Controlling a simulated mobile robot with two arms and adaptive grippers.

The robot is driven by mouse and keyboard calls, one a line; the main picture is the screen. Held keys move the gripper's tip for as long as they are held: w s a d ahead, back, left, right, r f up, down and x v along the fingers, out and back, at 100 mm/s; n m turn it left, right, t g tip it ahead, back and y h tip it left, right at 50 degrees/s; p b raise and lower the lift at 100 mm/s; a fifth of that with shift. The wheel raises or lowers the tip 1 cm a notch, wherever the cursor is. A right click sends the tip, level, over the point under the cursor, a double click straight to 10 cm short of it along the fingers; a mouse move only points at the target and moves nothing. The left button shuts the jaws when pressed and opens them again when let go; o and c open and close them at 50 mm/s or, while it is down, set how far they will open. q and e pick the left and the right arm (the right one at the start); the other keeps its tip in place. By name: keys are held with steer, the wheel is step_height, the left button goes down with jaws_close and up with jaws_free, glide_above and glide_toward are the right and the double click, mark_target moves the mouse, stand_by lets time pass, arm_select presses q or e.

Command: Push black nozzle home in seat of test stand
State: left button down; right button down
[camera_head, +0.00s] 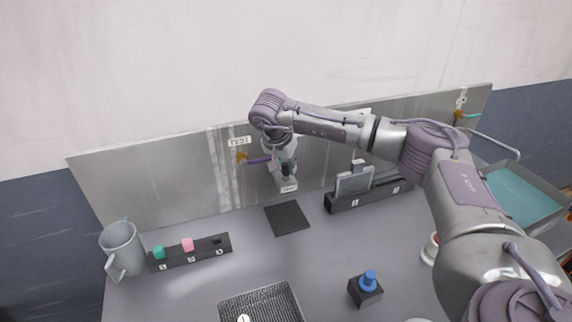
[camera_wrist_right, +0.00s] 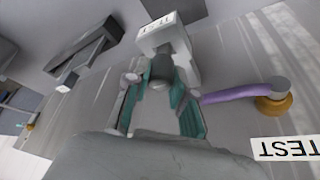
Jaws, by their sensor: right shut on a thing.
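The test stand (camera_head: 289,188) is a pale block with a small label, standing against the metal back panel below the TEST sign. It also shows at the top of the wrist view (camera_wrist_right: 165,38). My right gripper (camera_head: 287,168) is at the stand, pointing down into it. In the wrist view its teal-padded fingers (camera_wrist_right: 161,98) reach to the stand and are shut on a dark piece, apparently the black nozzle (camera_wrist_right: 162,68). Most of the nozzle and the seat are hidden by fingers and stand, so how deep it sits cannot be told. My left gripper is out of view.
A purple hose (camera_head: 258,160) runs from a brass fitting (camera_head: 241,158) to the stand. A dark mat (camera_head: 287,218) lies in front. Nearby are a black rack (camera_head: 372,194), a numbered strip (camera_head: 190,254), a grey mug (camera_head: 120,247), a mesh tray (camera_head: 262,294) and a blue-topped block (camera_head: 366,289).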

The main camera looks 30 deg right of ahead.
steer(key=shift+f+b, duration=0.5)
steer(key=shift+f, duration=0.35)
stand_by(0.3)
steer(key=c, duration=0.9)
jaws_free()
steer(key=v, duration=1.2)
